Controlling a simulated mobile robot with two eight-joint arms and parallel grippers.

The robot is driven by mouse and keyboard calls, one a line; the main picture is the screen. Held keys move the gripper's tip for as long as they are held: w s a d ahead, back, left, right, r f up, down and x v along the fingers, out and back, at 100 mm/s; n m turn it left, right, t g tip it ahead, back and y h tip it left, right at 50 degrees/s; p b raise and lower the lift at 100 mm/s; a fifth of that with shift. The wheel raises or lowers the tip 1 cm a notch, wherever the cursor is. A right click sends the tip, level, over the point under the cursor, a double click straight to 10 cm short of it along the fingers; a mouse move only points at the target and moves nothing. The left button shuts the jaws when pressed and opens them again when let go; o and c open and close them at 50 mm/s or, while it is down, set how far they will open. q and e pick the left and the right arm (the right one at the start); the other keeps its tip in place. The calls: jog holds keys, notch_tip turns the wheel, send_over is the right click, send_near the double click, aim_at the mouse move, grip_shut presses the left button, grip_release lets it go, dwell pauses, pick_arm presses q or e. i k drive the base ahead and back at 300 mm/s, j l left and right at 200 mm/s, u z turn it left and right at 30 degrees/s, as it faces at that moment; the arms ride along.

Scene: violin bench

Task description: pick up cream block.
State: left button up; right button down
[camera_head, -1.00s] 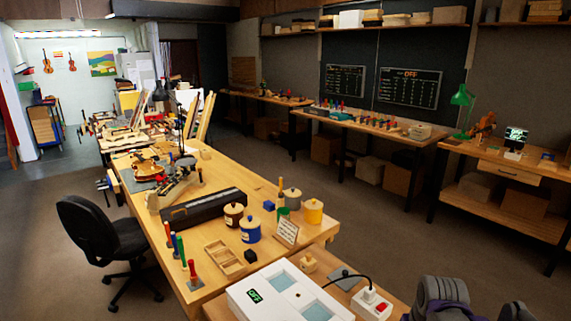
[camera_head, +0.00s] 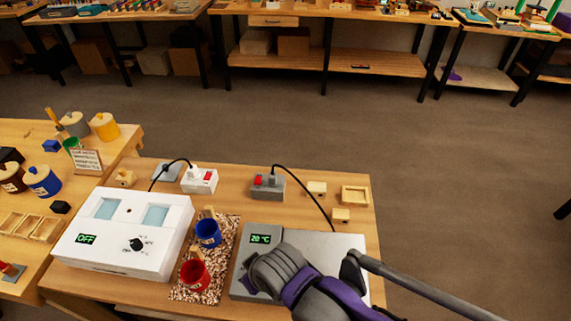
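Small pale cream-to-wood-coloured blocks stand on the near bench in the head view. One pale block (camera_head: 316,188) is at the back, right of the grey switch box. A second pale block (camera_head: 340,215) is just in front of it and to the right. A third small block (camera_head: 125,178) with a knob-like top is at the back left, behind the white device. I cannot tell which of them is the cream block. Part of my grey and purple arm covers the front of the grey hot plate.
The near bench holds a white device (camera_head: 124,231) reading OFF, a grey plate unit (camera_head: 345,240) reading 20 °C, red (camera_head: 194,275) and blue (camera_head: 208,233) cups on a speckled mat, and a square wooden tray (camera_head: 355,195). Cables run from two switch boxes. Open floor (camera_head: 460,200) lies right.

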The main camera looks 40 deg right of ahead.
aim_at(318, 190)
jog(key=z, duration=1.9)
jog(key=k+l+u, duration=0.1)
jog(key=u, duration=0.3)
jog(key=k+l+u, duration=0.1)
jog(key=u, duration=0.35)
jog(key=k+l+u, duration=0.1)
jog(key=u, duration=0.3)
